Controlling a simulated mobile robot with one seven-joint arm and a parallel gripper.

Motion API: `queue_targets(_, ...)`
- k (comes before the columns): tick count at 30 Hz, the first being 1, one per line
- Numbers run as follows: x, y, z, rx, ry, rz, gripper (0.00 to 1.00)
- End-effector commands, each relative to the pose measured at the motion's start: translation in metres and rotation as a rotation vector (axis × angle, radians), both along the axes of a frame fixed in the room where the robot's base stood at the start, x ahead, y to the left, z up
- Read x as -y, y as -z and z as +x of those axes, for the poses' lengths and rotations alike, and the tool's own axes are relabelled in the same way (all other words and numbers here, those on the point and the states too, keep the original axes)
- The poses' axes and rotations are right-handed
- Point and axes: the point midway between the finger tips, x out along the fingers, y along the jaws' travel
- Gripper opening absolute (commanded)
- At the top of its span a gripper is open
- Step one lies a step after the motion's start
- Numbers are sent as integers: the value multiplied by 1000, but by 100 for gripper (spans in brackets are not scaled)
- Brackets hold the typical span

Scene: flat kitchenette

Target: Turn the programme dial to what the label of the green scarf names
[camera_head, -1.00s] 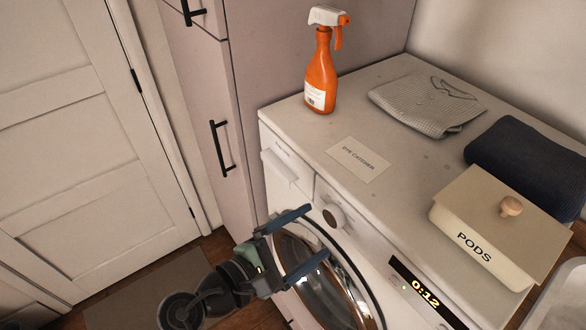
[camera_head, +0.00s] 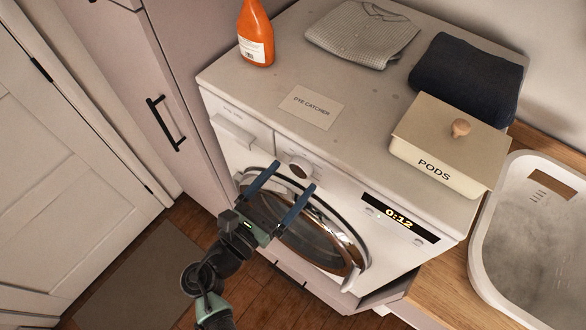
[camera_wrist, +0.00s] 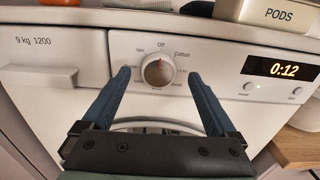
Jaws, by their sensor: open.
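The programme dial (camera_head: 300,168) is a round silver knob on the white washing machine's front panel. In the wrist view the dial (camera_wrist: 159,71) has a red mark at its top, pointing at "Off". "Cotton" reads at upper right; the other words are too small to be sure of. My gripper (camera_head: 295,176) is open and empty, its two blue fingers reaching up toward the dial. In the wrist view my gripper (camera_wrist: 159,74) has one finger on each side of the dial, with gaps between; contact is not visible. No green scarf or scarf label is in view.
On the machine top are an orange spray bottle (camera_head: 256,38), a "DYE CATCHER" card (camera_head: 311,108), a grey cloth (camera_head: 360,35), a navy folded cloth (camera_head: 465,75) and a "PODS" box (camera_head: 440,160). The display (camera_head: 400,218) reads 0:12.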

Motion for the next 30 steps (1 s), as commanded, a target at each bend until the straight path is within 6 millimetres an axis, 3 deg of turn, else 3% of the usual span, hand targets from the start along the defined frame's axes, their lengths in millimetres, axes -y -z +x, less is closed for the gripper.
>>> queue_targets(6, 11, -1, 16, 1, -1, 0, 93)
queue_targets(15, 12, 0, 18, 1, -1, 1, 93)
queue_targets(30, 12, 0, 18, 1, -1, 1, 8)
